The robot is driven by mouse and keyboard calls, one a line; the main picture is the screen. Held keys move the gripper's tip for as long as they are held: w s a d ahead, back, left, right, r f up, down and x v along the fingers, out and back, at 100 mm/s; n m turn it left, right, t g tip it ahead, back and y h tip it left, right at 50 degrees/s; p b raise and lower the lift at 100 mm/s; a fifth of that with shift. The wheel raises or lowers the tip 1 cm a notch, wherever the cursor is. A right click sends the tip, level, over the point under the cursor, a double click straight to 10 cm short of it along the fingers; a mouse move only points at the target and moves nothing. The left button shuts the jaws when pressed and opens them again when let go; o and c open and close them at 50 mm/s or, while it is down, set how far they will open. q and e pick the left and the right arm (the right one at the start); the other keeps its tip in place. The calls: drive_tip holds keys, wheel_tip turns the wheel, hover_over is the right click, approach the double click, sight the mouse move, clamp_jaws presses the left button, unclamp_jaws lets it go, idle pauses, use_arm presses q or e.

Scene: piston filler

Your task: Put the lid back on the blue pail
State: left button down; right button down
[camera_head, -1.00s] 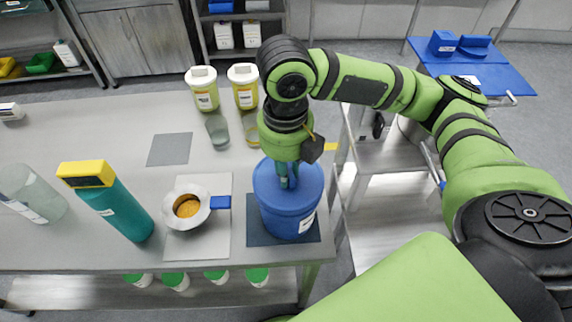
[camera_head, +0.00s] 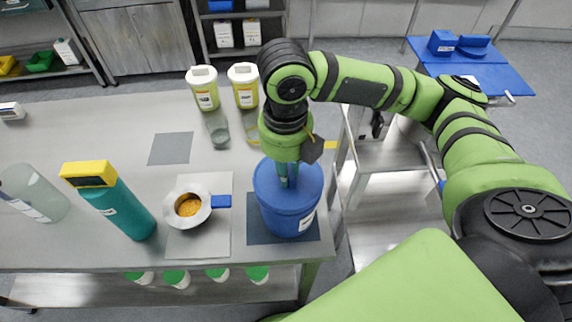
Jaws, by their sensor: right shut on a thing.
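The blue pail (camera_head: 285,217) stands upright on a dark mat (camera_head: 258,232) near the table's right end. The blue lid (camera_head: 309,174) lies on top of the pail's rim and looks about level; whether it is fully seated I cannot tell. My right gripper (camera_head: 288,183) points straight down from above and is shut on the middle of the lid, where a knob or grip is mostly hidden by the fingers. My left gripper is not in view.
A metal pan (camera_head: 188,206) with orange contents and a blue handle sits on a light mat (camera_head: 200,243) left of the pail.

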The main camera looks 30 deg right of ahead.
drive_tip(key=shift+p, duration=0.4)
idle(0.3)
drive_tip(key=shift+f+p, duration=0.15)
drive_tip(key=shift+p, duration=0.15)
idle(0.8)
drive_tip(key=shift+p, duration=0.45)
idle(0.4)
drive_tip(key=c, duration=1)
unclamp_jaws()
drive_tip(key=shift+c, duration=0.2)
drive_tip(key=shift+o, duration=0.4)
drive_tip(key=o, duration=0.4)
